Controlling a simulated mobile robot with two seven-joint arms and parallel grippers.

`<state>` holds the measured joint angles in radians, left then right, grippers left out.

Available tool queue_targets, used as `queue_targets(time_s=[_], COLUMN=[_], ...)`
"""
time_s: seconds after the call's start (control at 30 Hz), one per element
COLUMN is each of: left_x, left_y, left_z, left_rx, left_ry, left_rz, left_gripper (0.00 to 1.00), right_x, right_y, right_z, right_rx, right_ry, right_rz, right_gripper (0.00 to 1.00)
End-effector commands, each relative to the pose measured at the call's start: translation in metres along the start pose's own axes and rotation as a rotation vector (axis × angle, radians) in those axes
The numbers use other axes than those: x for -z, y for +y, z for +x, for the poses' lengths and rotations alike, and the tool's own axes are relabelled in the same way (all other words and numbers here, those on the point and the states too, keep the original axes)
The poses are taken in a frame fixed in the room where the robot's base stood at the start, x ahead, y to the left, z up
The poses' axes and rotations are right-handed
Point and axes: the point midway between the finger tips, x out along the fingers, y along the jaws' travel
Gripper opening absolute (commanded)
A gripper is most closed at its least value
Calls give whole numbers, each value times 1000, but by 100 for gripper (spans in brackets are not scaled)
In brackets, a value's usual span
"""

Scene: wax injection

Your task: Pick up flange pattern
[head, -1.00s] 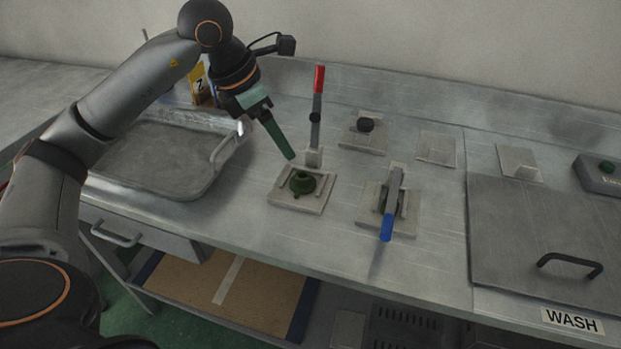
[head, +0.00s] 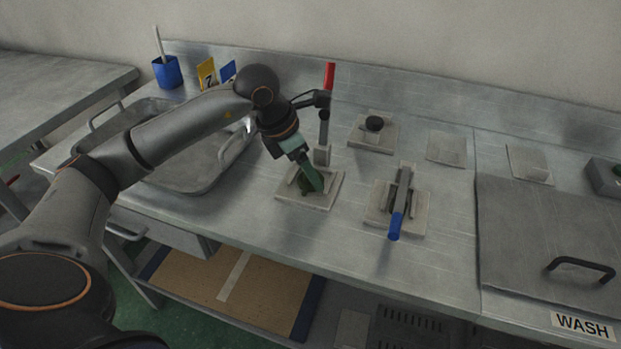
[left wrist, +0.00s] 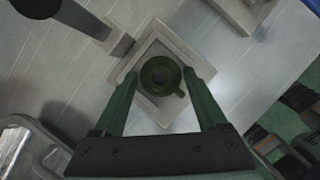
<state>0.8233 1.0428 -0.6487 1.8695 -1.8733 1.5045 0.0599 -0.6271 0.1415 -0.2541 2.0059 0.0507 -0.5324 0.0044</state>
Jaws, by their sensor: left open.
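The flange pattern (left wrist: 160,75) is a dark green round piece with a raised ring and a small tab, seen from above in the left wrist view. It sits in a pale square fixture (left wrist: 148,40) with a red-handled lever (head: 329,76) behind it. In the head view the fixture (head: 291,201) shows, but my gripper hides most of the pattern. My left gripper (left wrist: 160,76) is open, its two green fingers on either side of the pattern with a visible gap. In the head view the left gripper (head: 315,184) is over the fixture. My right gripper is not in view.
A blue-handled clamp fixture (head: 397,224) stands to the right, and a plate with a black knob (head: 374,124) behind. A metal tray (head: 190,176) lies left. A lidded WASH unit (head: 530,225) fills the right. The bench front is clear.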

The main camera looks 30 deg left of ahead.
Motion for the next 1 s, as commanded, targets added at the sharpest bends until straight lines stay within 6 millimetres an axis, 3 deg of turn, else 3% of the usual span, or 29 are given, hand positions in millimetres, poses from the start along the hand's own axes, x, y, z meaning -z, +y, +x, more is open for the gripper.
queue_targets(time_s=[0.07,0.73,1.0], left_x=[0,0,1], left_y=[0,0,0], left_z=[0,0,0], left_rx=[0,1,1], left_ry=[0,2,3], left_rz=[0,-1,-1], left_gripper=[74,0,0], right_x=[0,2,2], right_y=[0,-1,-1], right_z=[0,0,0], right_rx=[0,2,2], right_ry=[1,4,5], right_rz=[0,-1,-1], right_gripper=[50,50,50])
